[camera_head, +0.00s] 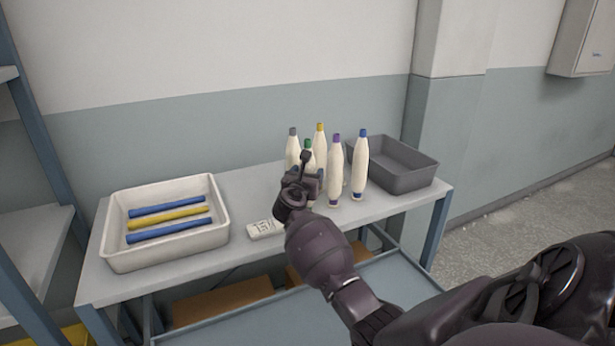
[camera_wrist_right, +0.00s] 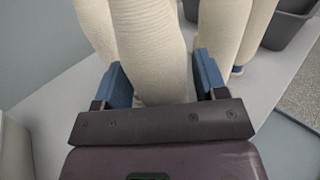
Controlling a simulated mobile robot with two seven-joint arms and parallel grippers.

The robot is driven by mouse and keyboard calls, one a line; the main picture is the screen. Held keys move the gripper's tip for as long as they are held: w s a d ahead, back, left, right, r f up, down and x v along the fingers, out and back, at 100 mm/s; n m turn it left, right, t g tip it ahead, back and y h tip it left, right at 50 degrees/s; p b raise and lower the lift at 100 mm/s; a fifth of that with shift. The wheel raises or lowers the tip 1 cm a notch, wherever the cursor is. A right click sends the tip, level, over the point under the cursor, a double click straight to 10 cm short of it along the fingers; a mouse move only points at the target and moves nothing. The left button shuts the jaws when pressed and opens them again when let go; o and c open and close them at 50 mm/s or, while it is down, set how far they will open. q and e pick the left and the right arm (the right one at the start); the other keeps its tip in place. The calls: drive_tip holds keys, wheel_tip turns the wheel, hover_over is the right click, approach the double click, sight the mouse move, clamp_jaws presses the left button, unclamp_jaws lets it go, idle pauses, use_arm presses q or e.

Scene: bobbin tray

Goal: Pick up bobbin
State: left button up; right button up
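Several cream bobbins stand upright in a cluster on the table, with tips in grey (camera_head: 292,150), yellow (camera_head: 320,145), purple (camera_head: 335,170) and blue (camera_head: 360,165). A green-tipped bobbin (camera_head: 308,146) stands behind my right gripper (camera_head: 304,178), which hides its lower part. In the right wrist view, a cream bobbin (camera_wrist_right: 155,50) stands between the two blue-padded fingers of my right gripper (camera_wrist_right: 163,82). The fingers are apart on either side of it; whether they touch it is unclear. Its tip is out of that view. My left gripper is not in view.
A white tray (camera_head: 222,226) with blue and yellow rods stands at the left on the table (camera_head: 250,190). A grey bin (camera_head: 410,178) stands at the back right, near the blue-tipped bobbin. A small white labelled block (camera_head: 262,229) lies beside the right gripper.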

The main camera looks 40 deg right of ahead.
drive_tip(key=c, duration=0.7)
drive_tip(key=shift+r, duration=0.1)
